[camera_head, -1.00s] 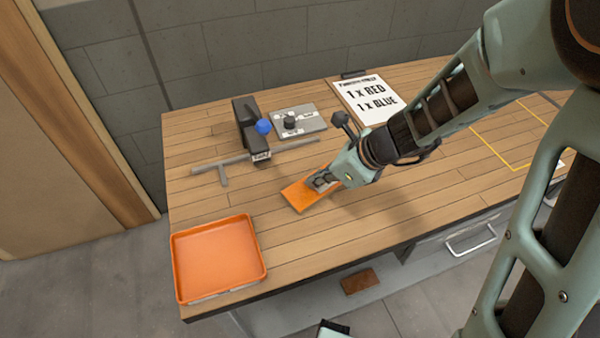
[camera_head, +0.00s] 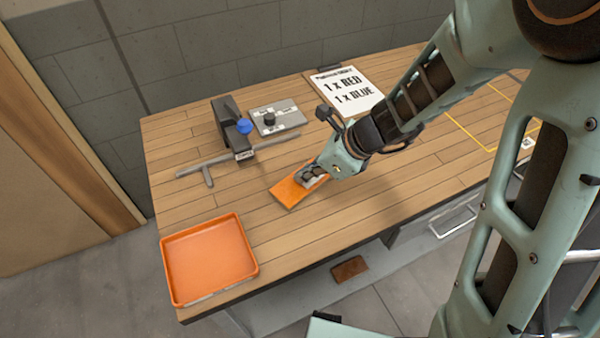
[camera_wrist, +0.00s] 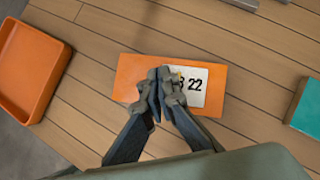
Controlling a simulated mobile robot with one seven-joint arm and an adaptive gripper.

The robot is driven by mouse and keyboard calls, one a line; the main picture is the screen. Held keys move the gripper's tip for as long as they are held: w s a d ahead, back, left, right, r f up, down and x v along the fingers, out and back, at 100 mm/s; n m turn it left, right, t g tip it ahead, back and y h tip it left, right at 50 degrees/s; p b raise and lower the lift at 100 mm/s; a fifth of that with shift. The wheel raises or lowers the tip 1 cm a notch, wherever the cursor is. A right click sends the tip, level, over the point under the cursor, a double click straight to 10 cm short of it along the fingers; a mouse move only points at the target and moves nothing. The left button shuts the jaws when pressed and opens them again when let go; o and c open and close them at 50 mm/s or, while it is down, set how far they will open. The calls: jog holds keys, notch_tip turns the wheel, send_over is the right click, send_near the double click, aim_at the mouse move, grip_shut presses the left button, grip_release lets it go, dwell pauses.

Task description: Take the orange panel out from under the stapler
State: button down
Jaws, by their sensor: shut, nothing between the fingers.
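The orange panel (camera_head: 287,193) lies flat on the wooden bench, clear of the stapler. It also shows in the wrist view (camera_wrist: 128,78), with a white label partly hidden by my fingers; "22" is legible. The stapler (camera_head: 226,122), a dark device with a blue knob, stands behind and to the left of the panel. My gripper (camera_head: 306,181) is shut and empty right over the panel. In the wrist view its fingertips (camera_wrist: 167,74) overlap the label's left part. I cannot tell whether they touch the panel.
An orange tray (camera_head: 252,262) sits at the bench's front left corner. A grey bar (camera_head: 190,172) lies near the stapler, with a grey control plate (camera_head: 290,117) beside it. A printed sheet (camera_head: 345,80) lies at the back. A teal block (camera_wrist: 306,106) is right of the panel.

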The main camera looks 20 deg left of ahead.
jog(key=d, duration=0.4)
jog(key=s+d, duration=0.1)
jog(key=d, duration=0.2)
jog(key=s+d, duration=0.1)
jog(key=d, duration=0.3)
jog(key=shift+d+b, duration=0.3)
jog(key=shift+r, duration=0.1)
